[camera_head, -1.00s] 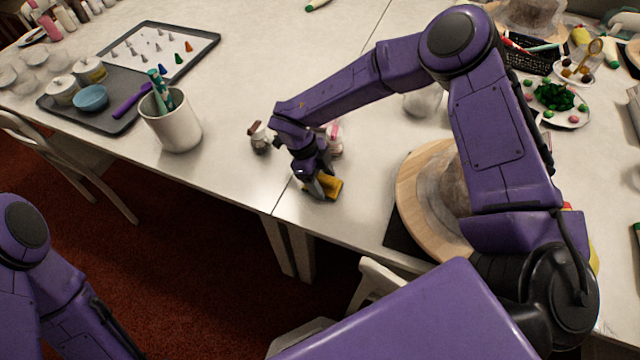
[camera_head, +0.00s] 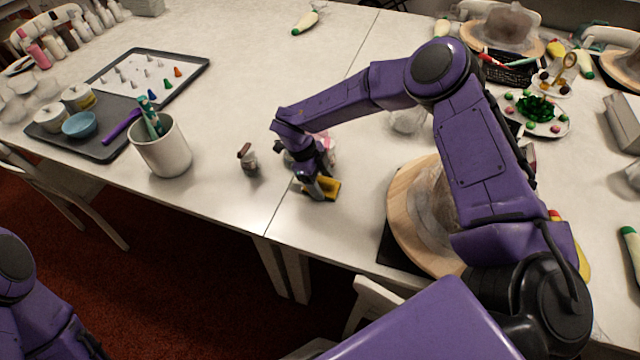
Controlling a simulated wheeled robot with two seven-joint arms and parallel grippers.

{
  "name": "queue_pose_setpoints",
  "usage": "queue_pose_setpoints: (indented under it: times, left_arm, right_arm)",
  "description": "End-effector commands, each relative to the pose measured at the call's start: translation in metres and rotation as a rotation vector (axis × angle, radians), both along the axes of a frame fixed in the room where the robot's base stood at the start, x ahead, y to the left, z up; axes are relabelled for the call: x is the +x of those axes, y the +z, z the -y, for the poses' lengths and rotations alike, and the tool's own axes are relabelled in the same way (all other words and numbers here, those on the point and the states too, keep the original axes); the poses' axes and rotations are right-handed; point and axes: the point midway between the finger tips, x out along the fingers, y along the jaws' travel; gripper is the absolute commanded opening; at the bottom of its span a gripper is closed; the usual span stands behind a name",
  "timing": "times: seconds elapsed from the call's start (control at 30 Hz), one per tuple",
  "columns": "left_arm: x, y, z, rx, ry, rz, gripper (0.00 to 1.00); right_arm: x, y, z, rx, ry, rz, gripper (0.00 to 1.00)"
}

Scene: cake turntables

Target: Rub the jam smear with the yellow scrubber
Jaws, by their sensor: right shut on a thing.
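The yellow scrubber (camera_head: 328,188) is at the table's front part, near the seam between the two tables. My right gripper (camera_head: 316,186) is shut on it from above and holds it at or just over the white tabletop; I cannot tell whether it touches. The jam smear is not visible; my right gripper and forearm may hide it. My left gripper is out of view; only part of my left arm shows at the lower left.
A small jar (camera_head: 249,163) stands left of my right gripper, and a pinkish item (camera_head: 327,145) is partly hidden behind it. A wooden turntable (camera_head: 407,215) is to the right. A white cup (camera_head: 166,152) with tools and grey trays (camera_head: 193,72) are at left.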

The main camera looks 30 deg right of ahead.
Motion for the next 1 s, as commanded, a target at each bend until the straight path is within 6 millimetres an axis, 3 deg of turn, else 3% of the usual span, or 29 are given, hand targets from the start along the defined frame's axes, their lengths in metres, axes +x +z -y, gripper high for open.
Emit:
queue_pose_setpoints:
  times: [1.0]
  left_arm:
    - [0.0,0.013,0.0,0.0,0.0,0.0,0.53]
  right_arm:
    - [-0.048,0.001,-0.052,0.001,0.003,-0.005,0.41]
